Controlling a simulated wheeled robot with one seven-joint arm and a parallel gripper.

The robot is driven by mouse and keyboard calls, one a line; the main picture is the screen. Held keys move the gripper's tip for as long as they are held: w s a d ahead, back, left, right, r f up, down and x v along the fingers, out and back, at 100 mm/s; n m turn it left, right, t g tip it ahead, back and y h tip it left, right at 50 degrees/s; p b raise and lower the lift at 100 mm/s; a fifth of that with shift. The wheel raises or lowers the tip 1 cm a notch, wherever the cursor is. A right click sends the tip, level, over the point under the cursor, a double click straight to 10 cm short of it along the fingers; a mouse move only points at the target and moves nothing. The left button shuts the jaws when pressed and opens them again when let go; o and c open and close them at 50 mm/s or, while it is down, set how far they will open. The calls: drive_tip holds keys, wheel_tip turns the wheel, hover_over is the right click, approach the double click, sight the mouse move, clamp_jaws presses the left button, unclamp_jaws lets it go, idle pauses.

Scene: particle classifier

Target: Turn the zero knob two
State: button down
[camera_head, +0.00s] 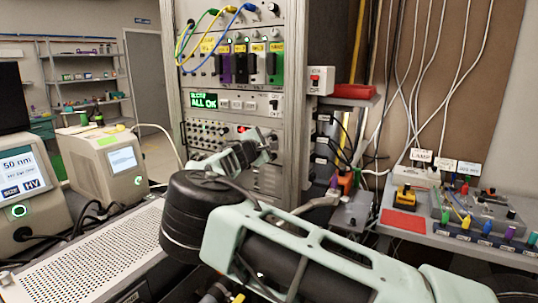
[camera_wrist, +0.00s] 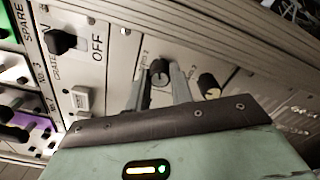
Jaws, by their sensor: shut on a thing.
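My gripper (camera_wrist: 161,80) has its two fingers on either side of a small black knob (camera_wrist: 159,70) on the light panel, shut on it. A small label beside this knob seems to end in 2, but it is too small to read surely. A second black knob (camera_wrist: 209,84) with a pale face sits to the right, outside the fingers. In the head view my gripper (camera_head: 264,148) is against the rack (camera_head: 297,60), below the "ALL OK" display (camera_head: 203,100). The held knob is hidden there.
A black switch (camera_wrist: 62,42) marked ON/OFF and a white button (camera_wrist: 81,97) lie left of the fingers. Ridged panel edges run above. Yellow, green and blue cables hang on the upper rack. A side table (camera_head: 395,226) with small devices stands right; a perforated box (camera_head: 85,250) lies left.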

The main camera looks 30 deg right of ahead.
drive_tip(key=shift+f+m+b, duration=0.2)
drive_tip(key=shift+m+b, duration=0.9)
drive_tip(key=shift+b, duration=0.3)
drive_tip(key=shift+r, duration=0.1)
drive_tip(key=c, duration=1.5)
unclamp_jaws()
drive_tip(key=shift+s+a, duration=0.1)
drive_tip(key=b+v, duration=0.3)
drive_tip(key=v, duration=1.4)
drive_tip(key=shift+a, duration=0.1)
